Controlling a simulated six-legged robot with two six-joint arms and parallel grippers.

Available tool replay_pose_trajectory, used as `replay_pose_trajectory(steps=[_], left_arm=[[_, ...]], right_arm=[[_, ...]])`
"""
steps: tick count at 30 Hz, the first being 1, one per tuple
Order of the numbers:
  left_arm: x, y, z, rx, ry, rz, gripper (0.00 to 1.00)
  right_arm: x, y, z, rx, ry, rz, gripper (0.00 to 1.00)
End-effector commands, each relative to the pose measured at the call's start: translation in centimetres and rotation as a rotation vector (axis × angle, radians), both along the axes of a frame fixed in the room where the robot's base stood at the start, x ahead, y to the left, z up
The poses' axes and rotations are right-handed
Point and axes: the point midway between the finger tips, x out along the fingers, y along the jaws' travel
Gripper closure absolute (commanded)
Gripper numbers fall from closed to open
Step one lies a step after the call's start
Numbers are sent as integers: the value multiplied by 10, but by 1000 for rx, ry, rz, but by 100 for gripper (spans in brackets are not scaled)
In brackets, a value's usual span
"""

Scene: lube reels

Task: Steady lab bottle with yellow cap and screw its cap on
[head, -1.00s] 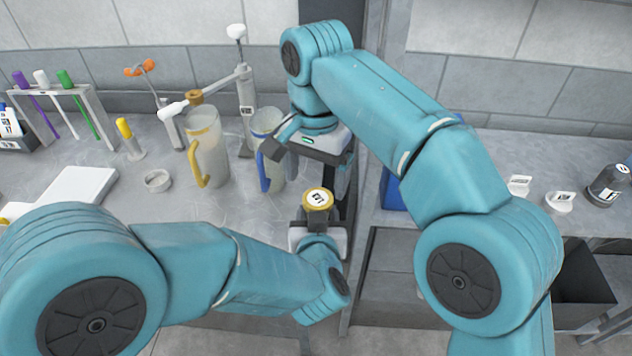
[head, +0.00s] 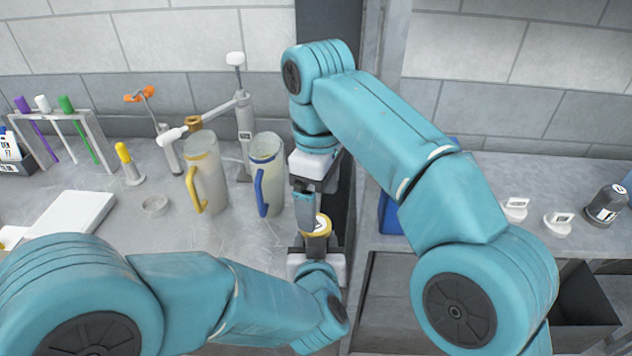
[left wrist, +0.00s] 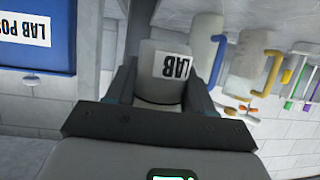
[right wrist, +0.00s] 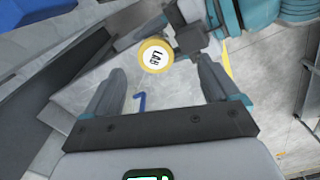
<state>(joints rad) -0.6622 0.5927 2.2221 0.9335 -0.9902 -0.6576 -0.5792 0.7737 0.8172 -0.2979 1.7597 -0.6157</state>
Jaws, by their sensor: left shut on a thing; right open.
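The lab bottle (left wrist: 162,75) is grey-white with a black-on-white LAB label. It stands between the fingers of my left gripper (left wrist: 160,92), which is shut on it. In the head view the yellow cap (head: 319,226), with a white label on top, sits at the bottle's top; how far it is threaded cannot be told. The cap also shows from above in the right wrist view (right wrist: 155,56). My right gripper (right wrist: 155,78) is open and empty above the cap, fingers pointing down. In the head view its near finger (head: 305,208) covers part of the cap.
A yellow-handled jug (head: 207,178) and a blue-handled jug (head: 266,180) stand close to the left of my grippers. A tube rack (head: 60,140) is at far left. A blue box (head: 390,208) and white caps (head: 515,207) are to the right.

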Motion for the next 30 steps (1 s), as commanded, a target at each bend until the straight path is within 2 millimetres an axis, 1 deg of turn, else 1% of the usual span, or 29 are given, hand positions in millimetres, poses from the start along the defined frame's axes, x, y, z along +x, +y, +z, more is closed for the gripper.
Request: replay_pose_trajectory(steps=[3,9,12,16,18,21,24,30], left_arm=[[0,0,0,0,-1,0,100],[0,0,0,0,-1,0,100],[0,0,0,0,-1,0,100],[0,0,0,0,-1,0,100],[0,0,0,0,-1,0,100],[0,0,0,0,-1,0,100],[0,0,0,0,-1,0,100],[0,0,0,0,-1,0,100]], right_arm=[[1,-1,4,5,4,307,11],[2,-2,11,14,8,843,11],[3,-2,14,18,8,1086,11],[4,-2,18,21,7,1337,11],[5,-1,19,21,4,1432,11],[7,0,22,21,-5,1506,11],[10,4,19,20,-8,1501,11],[10,4,18,20,-6,1500,11]])
